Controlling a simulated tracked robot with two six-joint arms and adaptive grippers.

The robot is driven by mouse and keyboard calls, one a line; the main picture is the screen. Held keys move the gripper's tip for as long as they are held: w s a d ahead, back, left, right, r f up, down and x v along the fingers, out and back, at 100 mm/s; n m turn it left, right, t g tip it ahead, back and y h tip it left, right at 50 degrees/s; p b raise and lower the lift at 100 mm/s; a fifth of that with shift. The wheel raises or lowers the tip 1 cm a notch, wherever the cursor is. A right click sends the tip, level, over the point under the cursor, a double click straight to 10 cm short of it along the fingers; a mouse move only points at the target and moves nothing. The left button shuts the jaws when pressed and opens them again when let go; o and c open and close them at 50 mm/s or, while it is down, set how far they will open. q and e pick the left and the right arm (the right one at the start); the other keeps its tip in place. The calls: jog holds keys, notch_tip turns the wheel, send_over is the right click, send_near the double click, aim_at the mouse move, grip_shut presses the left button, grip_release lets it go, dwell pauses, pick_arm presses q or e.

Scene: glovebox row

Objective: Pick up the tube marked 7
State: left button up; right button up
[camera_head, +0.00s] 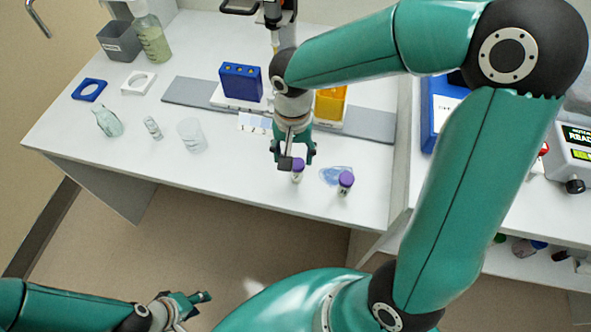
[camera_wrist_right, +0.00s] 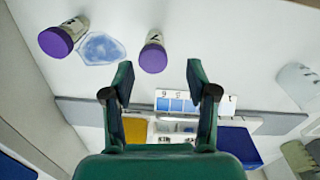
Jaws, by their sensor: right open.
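Two small tubes with purple caps stand on the white bench. One tube (camera_head: 298,170) is by my right gripper, and the other tube (camera_head: 345,183) is further right beside a blue smear. In the right wrist view the first tube (camera_wrist_right: 153,54) is beyond the fingertips, and the other tube (camera_wrist_right: 62,38) is at upper left. Both have dark marks on their labels, but I cannot read which is 7. My right gripper (camera_wrist_right: 161,75) is open and empty, pointing down at the bench, and it partly covers the nearer tube in the head view. My left gripper (camera_head: 200,303) is low at the bottom left, away from the bench.
A clear beaker (camera_head: 191,135), a flask (camera_head: 108,121) and a small vial (camera_head: 152,128) stand to the left. The bench's front edge is close to the tubes.

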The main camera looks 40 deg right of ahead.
aim_at(297, 165)
notch_tip(297, 165, down, 3)
jog(key=shift+r, duration=0.2)
jog(key=shift+s+d+f, duration=0.15)
jog(key=shift+f, duration=1.15)
jog(key=shift+s+d+f, duration=0.1)
jog(key=shift+d+f, duration=0.05)
jog(key=shift+f, duration=1.15)
jog(key=c, duration=1.1)
jog(key=shift+r, duration=0.2)
